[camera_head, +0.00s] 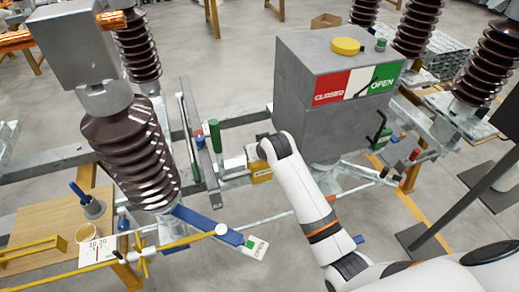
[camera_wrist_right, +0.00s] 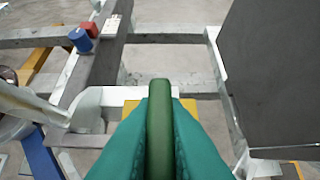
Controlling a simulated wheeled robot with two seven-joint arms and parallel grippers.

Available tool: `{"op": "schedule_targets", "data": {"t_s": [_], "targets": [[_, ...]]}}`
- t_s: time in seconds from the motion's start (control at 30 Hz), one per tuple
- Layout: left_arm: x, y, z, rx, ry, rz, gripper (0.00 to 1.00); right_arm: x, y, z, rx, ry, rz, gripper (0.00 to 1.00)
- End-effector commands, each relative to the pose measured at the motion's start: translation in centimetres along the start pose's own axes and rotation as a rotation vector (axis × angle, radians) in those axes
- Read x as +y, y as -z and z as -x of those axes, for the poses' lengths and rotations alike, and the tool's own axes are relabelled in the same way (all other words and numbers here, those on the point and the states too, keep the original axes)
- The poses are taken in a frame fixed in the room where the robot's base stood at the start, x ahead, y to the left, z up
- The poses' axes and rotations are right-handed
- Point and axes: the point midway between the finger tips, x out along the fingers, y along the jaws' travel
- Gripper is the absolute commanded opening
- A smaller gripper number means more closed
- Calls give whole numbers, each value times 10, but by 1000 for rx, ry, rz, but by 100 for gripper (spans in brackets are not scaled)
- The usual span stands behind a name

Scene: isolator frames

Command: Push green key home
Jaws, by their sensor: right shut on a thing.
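In the right wrist view, the green key (camera_wrist_right: 159,125) is a dark green, round-topped bar. It stands between the two teal fingers of my right gripper (camera_wrist_right: 159,102), which is shut on it. A yellow part (camera_wrist_right: 190,104) shows just behind the fingers; where the key meets it is hidden. In the head view, my white right arm reaches to a yellow, labelled part (camera_head: 261,175) left of the grey box (camera_head: 325,130), and its wrist hides the fingers. A green cylinder (camera_head: 215,136) stands left of the wrist; I cannot tell whether it is the held key. My left gripper is out of view.
The grey box bears a CLOSED/OPEN sign (camera_head: 356,86) and a yellow knob (camera_head: 345,46). A brown insulator (camera_head: 130,150) and a blue lever (camera_head: 205,226) are at the left. Red (camera_wrist_right: 89,29) and blue (camera_wrist_right: 80,40) blocks sit on a rail in the wrist view.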

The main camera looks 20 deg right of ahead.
Motion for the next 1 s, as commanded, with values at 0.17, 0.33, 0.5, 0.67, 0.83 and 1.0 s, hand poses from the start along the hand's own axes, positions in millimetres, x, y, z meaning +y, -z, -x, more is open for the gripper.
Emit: {"op": "schedule_targets", "data": {"t_s": [0.17, 0.33, 0.5, 0.67, 0.83, 1.0], "targets": [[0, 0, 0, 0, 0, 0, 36, 0, 0, 0, 0, 0, 0, 17], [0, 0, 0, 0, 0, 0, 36, 0, 0, 0, 0, 0, 0, 36], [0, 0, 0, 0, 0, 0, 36, 0, 0, 0, 1, 0, 0, 36], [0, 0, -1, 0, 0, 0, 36, 0, 0, 4, 0, 0, 0, 36], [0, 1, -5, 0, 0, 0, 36, 0, 0, 25, -3, 0, 0, 36], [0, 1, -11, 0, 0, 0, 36, 0, 0, 58, -5, 0, 0, 36]]}}
